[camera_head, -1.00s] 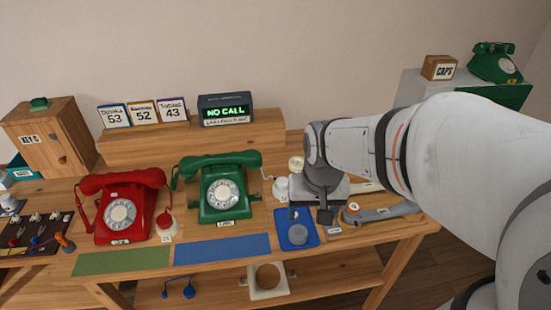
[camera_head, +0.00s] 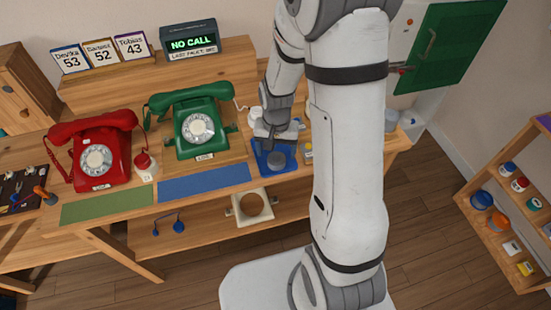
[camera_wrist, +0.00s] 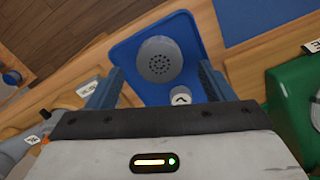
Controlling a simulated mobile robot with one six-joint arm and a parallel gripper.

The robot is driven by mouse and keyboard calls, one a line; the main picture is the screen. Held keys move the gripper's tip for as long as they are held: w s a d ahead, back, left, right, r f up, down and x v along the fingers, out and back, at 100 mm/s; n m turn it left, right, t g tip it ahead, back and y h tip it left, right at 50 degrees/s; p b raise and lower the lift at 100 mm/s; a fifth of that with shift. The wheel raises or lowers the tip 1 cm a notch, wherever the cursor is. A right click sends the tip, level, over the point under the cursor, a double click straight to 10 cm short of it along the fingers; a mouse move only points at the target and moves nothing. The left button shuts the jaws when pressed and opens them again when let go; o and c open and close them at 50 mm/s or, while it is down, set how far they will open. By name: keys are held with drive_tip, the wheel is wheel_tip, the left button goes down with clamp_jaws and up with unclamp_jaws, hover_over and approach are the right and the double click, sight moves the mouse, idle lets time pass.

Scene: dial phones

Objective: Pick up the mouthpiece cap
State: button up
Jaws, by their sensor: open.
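The mouthpiece cap appears to be the grey round piece with small holes (camera_wrist: 159,60), lying on the blue tray (camera_wrist: 128,48). In the head view the grey cap (camera_head: 277,160) shows on the tray (camera_head: 290,164) near the table's front edge. My gripper (camera_wrist: 160,86) is open and empty, its two fingers on either side of the tray area just short of the cap in the wrist view. In the head view my gripper (camera_head: 273,142) hangs over the tray's back part. A small white round piece with a dark chevron (camera_wrist: 180,94) lies beside the cap, between the fingers.
A green phone (camera_head: 196,123) stands left of the tray, with a red phone (camera_head: 98,152) farther left. A blue mat (camera_head: 203,183) and a green mat (camera_head: 108,205) lie along the front edge. A white piece (camera_head: 255,117) stands behind the tray.

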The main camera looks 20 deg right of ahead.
sight(276, 158)
drive_tip(key=shift+f, duration=1.5)
drive_tip(key=c, duration=1)
